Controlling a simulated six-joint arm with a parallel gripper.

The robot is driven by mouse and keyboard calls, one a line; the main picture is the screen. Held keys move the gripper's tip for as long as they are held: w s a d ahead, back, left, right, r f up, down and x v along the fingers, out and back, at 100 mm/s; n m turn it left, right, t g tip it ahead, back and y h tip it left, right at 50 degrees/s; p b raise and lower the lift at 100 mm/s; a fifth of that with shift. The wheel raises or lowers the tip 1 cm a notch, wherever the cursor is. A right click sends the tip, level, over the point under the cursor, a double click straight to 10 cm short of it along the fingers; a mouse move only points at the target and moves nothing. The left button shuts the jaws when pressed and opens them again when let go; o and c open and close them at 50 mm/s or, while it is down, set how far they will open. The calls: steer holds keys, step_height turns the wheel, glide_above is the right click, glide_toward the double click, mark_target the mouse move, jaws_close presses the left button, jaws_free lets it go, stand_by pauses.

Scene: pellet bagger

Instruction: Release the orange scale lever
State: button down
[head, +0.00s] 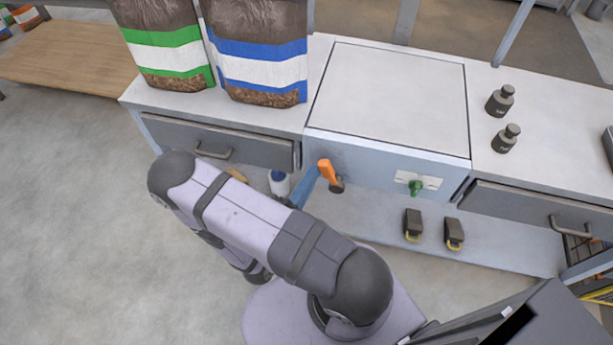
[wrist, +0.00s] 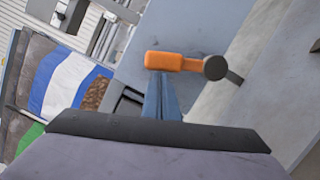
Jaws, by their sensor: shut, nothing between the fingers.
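The orange scale lever (head: 328,172) sticks up from a dark round pivot on the front face of the pale scale (head: 390,95). In the wrist view the lever (wrist: 177,62) lies across the picture, its pivot at its right end. My gripper's blue fingers (wrist: 161,98) are shut and empty, with their tips at or very close to the lever's edge. In the head view my gripper (head: 313,172) is just left of the lever. I cannot tell whether the fingertips touch it. My arm hides part of the space below the scale.
A green knob (head: 415,187) is on the scale's front, right of the lever. A drawer (head: 215,140) is to the left. Filled bags (head: 262,65) and black weights (head: 500,100) stand on top.

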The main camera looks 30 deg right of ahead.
mark_target(324, 171)
steer(key=r+m, duration=0.1)
steer(key=s+d+m+p, duration=0.1)
steer(key=shift+s+d+r+m+g+p, duration=0.15)
steer(key=shift+r+m+g+p, duration=0.15)
steer(key=shift+r+m, duration=0.1)
steer(key=shift+s+d+y, duration=0.25)
steer(key=shift+y, duration=0.05)
steer(key=shift+s+d+r+p, duration=0.2)
steer(key=shift+s+d+p, duration=0.05)
steer(key=shift+s+d, duration=0.25)
steer(key=shift+s+d+r+p, duration=0.2)
steer(key=shift+s+d+p, duration=0.05)
steer(key=shift+s+d, duration=1.2)
steer(key=shift+s, duration=0.05)
steer(key=shift+s+d+f, duration=0.1)
step_height(324, 171, up, 10)
steer(key=p, duration=0.9)
steer(key=shift+w+p, duration=0.25)
steer(key=shift+p, duration=0.05)
steer(key=shift+m, duration=0.3)
